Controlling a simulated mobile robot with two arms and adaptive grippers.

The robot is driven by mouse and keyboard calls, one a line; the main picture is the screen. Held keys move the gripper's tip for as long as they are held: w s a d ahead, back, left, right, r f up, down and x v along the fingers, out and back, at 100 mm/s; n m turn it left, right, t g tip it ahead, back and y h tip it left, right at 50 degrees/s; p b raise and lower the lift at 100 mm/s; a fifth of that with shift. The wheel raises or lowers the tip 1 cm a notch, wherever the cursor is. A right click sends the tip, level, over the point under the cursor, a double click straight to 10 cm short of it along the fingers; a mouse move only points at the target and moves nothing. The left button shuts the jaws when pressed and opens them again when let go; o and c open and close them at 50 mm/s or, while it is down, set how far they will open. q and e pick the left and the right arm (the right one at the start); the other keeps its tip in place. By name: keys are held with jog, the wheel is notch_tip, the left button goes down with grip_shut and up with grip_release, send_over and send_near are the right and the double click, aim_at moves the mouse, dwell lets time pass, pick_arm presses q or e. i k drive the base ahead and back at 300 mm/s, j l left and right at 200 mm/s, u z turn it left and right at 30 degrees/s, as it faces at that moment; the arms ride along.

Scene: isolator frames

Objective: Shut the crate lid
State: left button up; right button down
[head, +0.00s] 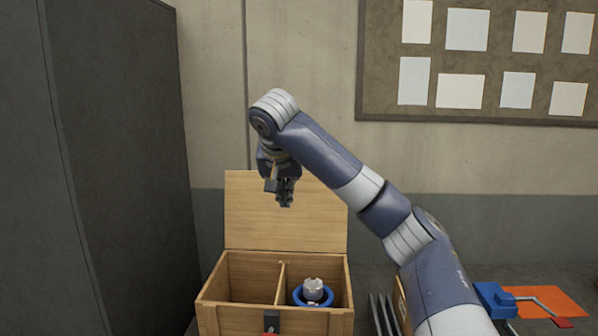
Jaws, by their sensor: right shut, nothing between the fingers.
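A wooden crate (234,316) stands at the lower middle of the head view, with a divider making two compartments. Its wooden lid (246,215) stands open, raised at the back of the crate. The right compartment holds a grey and blue round object (312,290); the left one looks empty, though its floor is partly hidden. My right gripper (286,203) is shut and empty, pointing down above the crate and in front of the lid. It covers part of the lid; I cannot tell whether they touch. My left gripper is not in view.
A tall dark cabinet (115,150) stands close on the left. A blue tool with a metal arm and red end (495,298) and an orange sheet (548,301) lie at the right. A dark latch with red (272,320) is on the crate's front.

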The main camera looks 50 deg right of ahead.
aim_at(316, 222)
jog(key=i+l, duration=0.2)
jog(key=l, duration=0.15)
jog(key=i+l, duration=0.15)
jog(key=l, duration=0.2)
jog(key=i+l, duration=0.2)
jog(key=l, duration=0.15)
jog(key=i+l, duration=0.2)
jog(key=l, duration=0.15)
jog(key=i+l, duration=0.15)
jog(key=l, duration=0.2)
